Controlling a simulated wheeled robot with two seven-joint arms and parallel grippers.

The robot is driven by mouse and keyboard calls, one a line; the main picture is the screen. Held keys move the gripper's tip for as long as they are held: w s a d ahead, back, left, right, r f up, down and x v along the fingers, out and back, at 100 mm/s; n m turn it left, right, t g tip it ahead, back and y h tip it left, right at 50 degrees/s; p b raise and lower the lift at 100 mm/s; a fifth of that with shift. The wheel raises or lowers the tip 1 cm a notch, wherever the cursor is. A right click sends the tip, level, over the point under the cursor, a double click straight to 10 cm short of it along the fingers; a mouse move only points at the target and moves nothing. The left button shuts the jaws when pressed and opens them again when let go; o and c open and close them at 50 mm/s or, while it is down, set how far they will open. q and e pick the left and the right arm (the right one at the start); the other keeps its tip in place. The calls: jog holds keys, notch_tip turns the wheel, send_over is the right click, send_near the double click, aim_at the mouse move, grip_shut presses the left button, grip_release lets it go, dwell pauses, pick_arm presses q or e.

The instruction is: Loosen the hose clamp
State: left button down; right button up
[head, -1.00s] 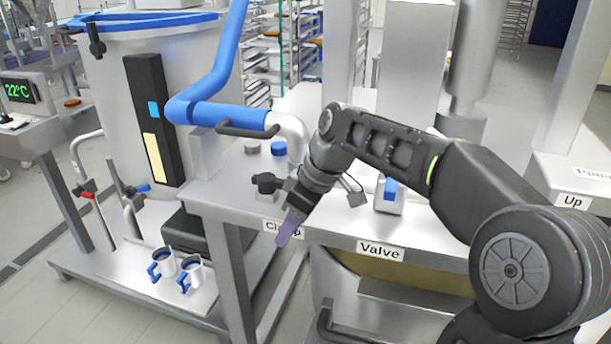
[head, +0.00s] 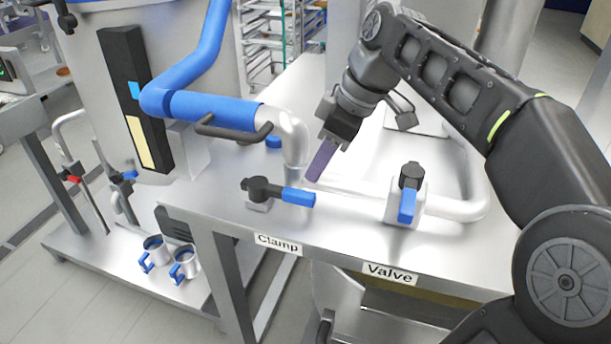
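The hose clamp's lever (head: 298,197) is a blue-tipped handle on a black knob (head: 262,188), on the steel table behind the "Clamp" label (head: 278,244). The lever points right in the head view. The blue hose (head: 210,106) comes down to a steel elbow (head: 290,135) just behind it. My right gripper (head: 320,160) is above and right of the lever's tip, apart from it in the picture. Its purple fingers show as one narrow shape, so any gap between them is hidden. Nothing shows held in it. My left gripper is out of view.
A valve with a blue handle (head: 407,205) stands right of the clamp, behind the "Valve" label (head: 390,274). A black bar handle (head: 232,131) sticks out near the hose's end. A steel pipe (head: 455,210) runs behind the valve. The table's front strip is clear.

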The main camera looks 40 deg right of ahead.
aim_at(302, 193)
jog(key=x, duration=0.7)
jog(key=shift+a+f, duration=0.25)
jog(key=shift+f, duration=0.1)
jog(key=shift+c, duration=0.3)
grip_shut()
dwell(1.1)
